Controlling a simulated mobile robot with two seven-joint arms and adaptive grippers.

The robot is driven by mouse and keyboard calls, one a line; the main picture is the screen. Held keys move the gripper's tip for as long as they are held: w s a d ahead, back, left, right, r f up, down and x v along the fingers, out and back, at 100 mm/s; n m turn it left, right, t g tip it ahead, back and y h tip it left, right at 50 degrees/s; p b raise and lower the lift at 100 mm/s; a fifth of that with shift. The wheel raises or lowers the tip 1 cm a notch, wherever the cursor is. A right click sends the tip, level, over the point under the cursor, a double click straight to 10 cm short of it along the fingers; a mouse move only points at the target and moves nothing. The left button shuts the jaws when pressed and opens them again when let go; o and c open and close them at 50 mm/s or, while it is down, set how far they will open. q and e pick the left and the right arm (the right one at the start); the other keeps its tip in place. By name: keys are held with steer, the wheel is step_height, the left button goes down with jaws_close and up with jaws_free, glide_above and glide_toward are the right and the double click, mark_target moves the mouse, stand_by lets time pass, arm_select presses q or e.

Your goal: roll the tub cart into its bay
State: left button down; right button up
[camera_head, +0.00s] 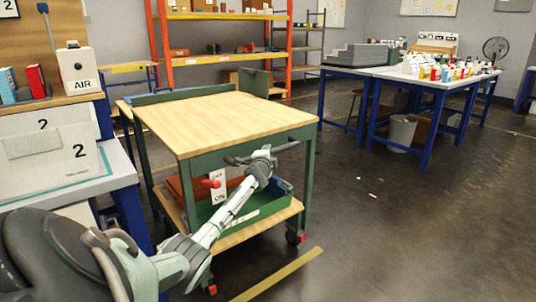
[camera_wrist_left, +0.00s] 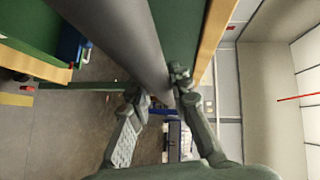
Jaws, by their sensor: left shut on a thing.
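The cart (camera_head: 215,113) has a wooden top and a green frame, and stands in the middle of the head view. A green tray and a blue tub (camera_wrist_left: 70,44) sit on its lower shelf. Its dark push handle (camera_head: 286,147) runs along the near edge; in the left wrist view the handle (camera_wrist_left: 128,32) is a thick grey bar. My left gripper (camera_head: 262,157) is shut on the handle, its fingers (camera_wrist_left: 160,88) on either side of the bar. My right gripper is out of view. I cannot tell which floor area is the bay.
A yellow floor stripe (camera_head: 278,275) lies near the cart's front right caster (camera_head: 294,237). A blue-legged bench (camera_head: 122,175) stands close on the left. Orange shelving (camera_head: 222,59) is behind the cart. Blue tables (camera_head: 425,85) and a grey bin (camera_head: 402,130) stand right; the floor between is open.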

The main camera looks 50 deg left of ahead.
arm_select(q)
steer(key=c, duration=1.4)
jaws_free()
steer(key=shift+a+r, duration=0.15)
steer(key=shift+a, duration=0.2)
steer(key=shift+c, duration=0.2)
steer(key=shift+o, duration=0.4)
steer(key=shift+d, duration=0.1)
steer(key=v, duration=1.2)
